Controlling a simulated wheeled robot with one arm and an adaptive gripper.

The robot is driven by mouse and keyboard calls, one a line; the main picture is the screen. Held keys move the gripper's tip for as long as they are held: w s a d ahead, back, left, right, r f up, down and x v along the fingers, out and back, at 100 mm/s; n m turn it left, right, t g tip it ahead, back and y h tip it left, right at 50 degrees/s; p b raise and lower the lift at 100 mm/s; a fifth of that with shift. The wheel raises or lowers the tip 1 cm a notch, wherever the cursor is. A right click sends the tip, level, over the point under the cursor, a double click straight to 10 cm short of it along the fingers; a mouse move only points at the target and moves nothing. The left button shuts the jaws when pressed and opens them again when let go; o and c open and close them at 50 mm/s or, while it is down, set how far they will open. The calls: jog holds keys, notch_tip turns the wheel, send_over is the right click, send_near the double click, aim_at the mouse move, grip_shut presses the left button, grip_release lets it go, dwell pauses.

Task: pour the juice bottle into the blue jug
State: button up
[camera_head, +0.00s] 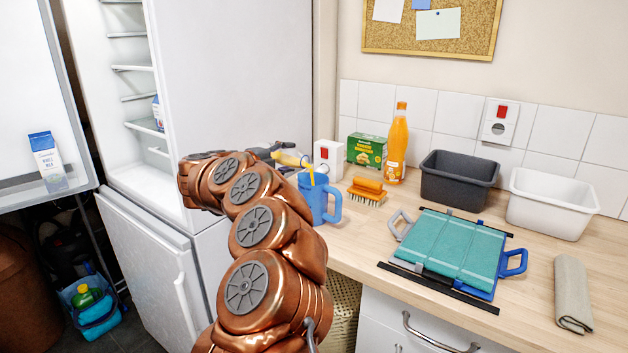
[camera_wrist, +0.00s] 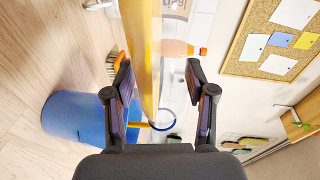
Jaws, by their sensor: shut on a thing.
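My gripper (camera_head: 276,150) is shut on the juice bottle (camera_head: 288,158), a clear bottle with yellow juice. It holds the bottle tipped nearly flat above the blue jug (camera_head: 313,200). A thin yellow stream falls from the bottle's mouth toward the jug. In the wrist view the bottle (camera_wrist: 143,50) runs between the fingers (camera_wrist: 158,80), with juice along its lower side and a blue ring at its mouth. The jug (camera_wrist: 72,116) stands upright on the counter, its handle to the right in the head view. The juice level inside the jug is hidden.
A brush (camera_head: 367,190), a green box (camera_head: 366,150) and an orange bottle (camera_head: 396,143) stand near the jug. Behind are a dark bin (camera_head: 458,186) and a white bin (camera_head: 550,212). A teal-covered tray (camera_head: 455,245) lies right. The open fridge (camera_head: 232,80) is left.

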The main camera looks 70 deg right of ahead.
jog(key=shift+b, duration=0.55)
dwell(0.6)
jog(key=shift+r+m+b, duration=0.15)
jog(key=shift+m+b, duration=0.25)
dwell(1.0)
jog(key=shift+s+r+p, duration=0.1)
jog(key=shift+p, duration=0.25)
jog(key=n+p, duration=0.1)
jog(key=p, duration=0.3)
jog(key=shift+r+n, duration=0.25)
jog(key=shift+n, duration=0.15)
jog(key=shift+w+d+f+n+g+p, duration=0.15)
jog(key=shift+w+f+n+g+p, duration=0.25)
jog(key=shift+p, duration=0.75)
jog(key=shift+f, duration=0.4)
jog(key=shift+w, duration=0.1)
jog(key=shift+w+f+n+p, duration=0.1)
jog(key=shift+n+p, duration=0.3)
jog(key=shift+p, duration=0.05)
